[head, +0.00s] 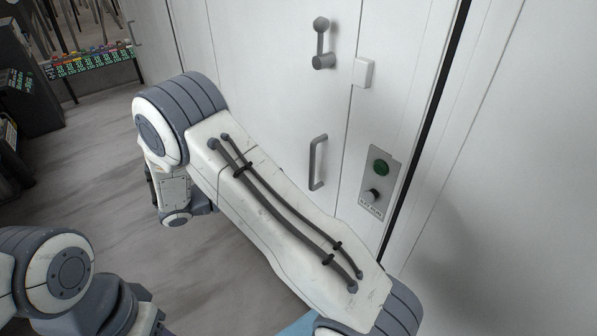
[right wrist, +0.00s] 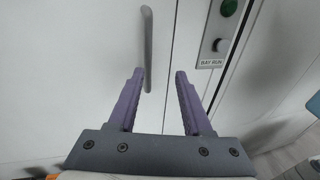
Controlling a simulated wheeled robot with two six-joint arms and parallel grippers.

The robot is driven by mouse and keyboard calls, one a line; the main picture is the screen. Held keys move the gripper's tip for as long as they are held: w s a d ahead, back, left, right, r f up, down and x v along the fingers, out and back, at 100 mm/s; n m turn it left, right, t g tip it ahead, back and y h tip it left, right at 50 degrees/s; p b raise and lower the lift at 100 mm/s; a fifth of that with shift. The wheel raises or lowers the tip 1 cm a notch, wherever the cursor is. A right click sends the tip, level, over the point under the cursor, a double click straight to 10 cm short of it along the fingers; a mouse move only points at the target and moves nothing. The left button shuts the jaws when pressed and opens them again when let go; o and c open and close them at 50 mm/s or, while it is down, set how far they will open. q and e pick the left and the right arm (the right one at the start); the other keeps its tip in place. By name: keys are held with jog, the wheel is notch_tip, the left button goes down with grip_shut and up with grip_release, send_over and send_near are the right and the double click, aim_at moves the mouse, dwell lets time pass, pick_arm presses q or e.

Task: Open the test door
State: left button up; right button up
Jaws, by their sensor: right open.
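A white door (head: 265,60) stands upright, looking flush with the panel beside it. It carries a grey vertical bar handle (head: 317,162) and, higher up, a grey lever (head: 321,42). In the right wrist view the handle (right wrist: 148,45) is just beyond my fingertips, nearer the left finger, not between the fingers. My right gripper (right wrist: 158,75) is open and empty, with purple fingers pointing at the door. In the head view my right arm hides it. My left arm shows at the lower left, but its gripper does not.
Right of the door seam is a small plate (head: 378,180) with a green button, a dark knob and a label, partly readable as "BAY RUN". A white block (head: 363,73) sits near the seam. Grey wood-look floor (head: 95,165) is open at left; dark equipment (head: 30,85) stands beyond.

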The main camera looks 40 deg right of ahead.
jog(key=w+f+h, duration=0.1)
jog(key=w, duration=0.1)
jog(key=p, duration=0.2)
send_over(311, 185)
jog(key=shift+w+d+n+t, duration=0.25)
jog(key=shift+d+n+t, duration=0.05)
jog(key=shift+d+n, duration=0.1)
jog(key=shift+a, duration=0.1)
grip_shut()
dwell(1.0)
